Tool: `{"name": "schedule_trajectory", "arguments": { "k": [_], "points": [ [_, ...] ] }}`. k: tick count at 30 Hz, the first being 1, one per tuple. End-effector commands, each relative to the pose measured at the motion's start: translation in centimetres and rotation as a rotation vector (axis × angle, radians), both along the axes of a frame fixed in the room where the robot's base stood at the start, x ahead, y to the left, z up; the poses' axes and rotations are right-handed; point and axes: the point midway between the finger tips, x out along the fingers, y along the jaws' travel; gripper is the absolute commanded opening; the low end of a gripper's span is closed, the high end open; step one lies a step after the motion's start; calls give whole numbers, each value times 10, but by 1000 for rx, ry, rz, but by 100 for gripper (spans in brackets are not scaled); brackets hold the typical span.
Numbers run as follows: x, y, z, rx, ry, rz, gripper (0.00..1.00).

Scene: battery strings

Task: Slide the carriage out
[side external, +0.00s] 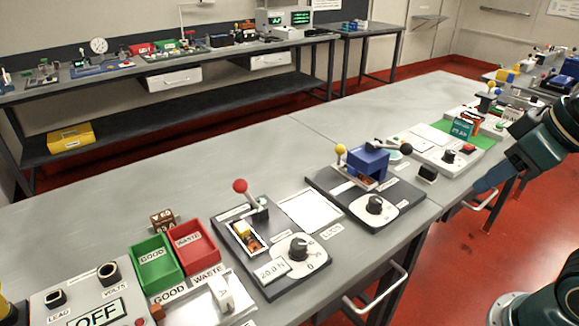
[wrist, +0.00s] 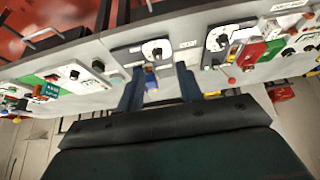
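A blue housing (side external: 369,161) stands on a dark base plate (side external: 330,186) at the middle right of the near bench. A yellow ball knob (side external: 340,149) rises at its left side. A pale, low part (side external: 357,180) shows at the housing's left opening and may be the carriage; most of it is hidden. My gripper (side external: 484,184) is at the right, off the bench's front edge and well apart from the housing. In the wrist view, my gripper's two blue fingers (wrist: 159,76) are spread, with the blue housing (wrist: 151,82) seen small and distant between them.
A dial (side external: 375,205) sits in front of the housing. To its left is a red-knobbed lever (side external: 240,186), with green (side external: 155,262) and red (side external: 190,247) bins beyond. A bench handle (side external: 376,290) juts out in front.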

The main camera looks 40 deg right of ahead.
Motion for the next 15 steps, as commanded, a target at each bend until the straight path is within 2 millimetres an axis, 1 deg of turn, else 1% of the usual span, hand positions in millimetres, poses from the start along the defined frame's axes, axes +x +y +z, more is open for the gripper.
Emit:
{"name": "schedule_trajectory", "arguments": {
  "k": [5,8,11,15],
  "points": [
    [1,0,1,-2,1,2,37],
    [5,-1,4,-9,4,11,37],
    [13,-2,9,-24,12,29,37],
    [32,-5,21,-57,32,74,37]
  ]
}}
